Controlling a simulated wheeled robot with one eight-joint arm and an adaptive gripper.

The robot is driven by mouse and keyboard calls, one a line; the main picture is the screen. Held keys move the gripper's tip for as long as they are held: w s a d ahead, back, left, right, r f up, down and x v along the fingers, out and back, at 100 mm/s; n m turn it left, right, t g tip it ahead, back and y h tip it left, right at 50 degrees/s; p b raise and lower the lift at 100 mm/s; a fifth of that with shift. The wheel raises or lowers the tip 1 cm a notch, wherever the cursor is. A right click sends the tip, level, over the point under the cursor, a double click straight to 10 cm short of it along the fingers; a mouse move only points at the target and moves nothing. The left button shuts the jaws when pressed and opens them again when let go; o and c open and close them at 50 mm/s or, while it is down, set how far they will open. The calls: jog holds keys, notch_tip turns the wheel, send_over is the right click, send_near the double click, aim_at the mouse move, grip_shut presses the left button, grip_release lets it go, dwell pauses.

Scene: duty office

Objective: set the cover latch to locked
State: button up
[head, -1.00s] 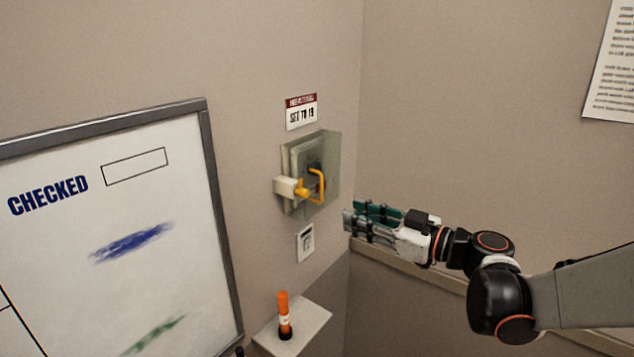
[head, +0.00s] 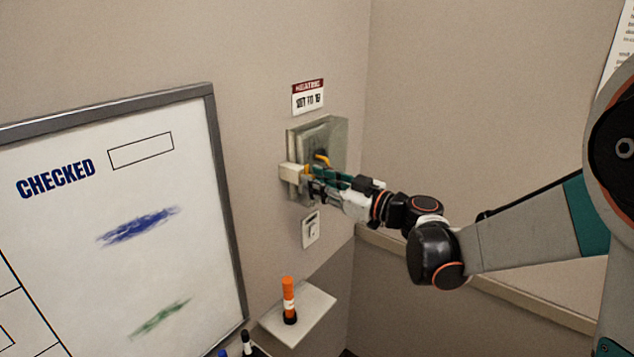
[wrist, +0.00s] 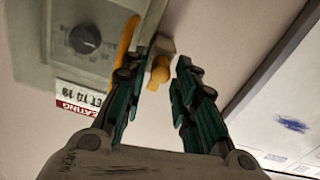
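The cover latch shows in the wrist view as a small yellow knob (wrist: 160,72) at a beige block (wrist: 163,45) beside the clear cover. In the head view the beige block (head: 292,173) is at the cover's left edge, and my gripper hides most of the knob. The clear cover (head: 338,132) stands over a wall dial (wrist: 84,39), with a yellow handle (wrist: 124,50) on it. My gripper (head: 309,187) is at the latch, and in the wrist view its teal fingers (wrist: 158,75) are apart, with the knob between their tips. I cannot tell whether either finger touches it.
A heating sign (head: 308,97) is above the cover and a light switch (head: 311,230) below it. A small shelf (head: 313,308) holds an orange marker-like object (head: 289,297). A whiteboard (head: 180,175) hangs to the left.

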jog(key=shift+w+a, duration=0.15)
jog(key=shift+a, duration=0.05)
grip_shut()
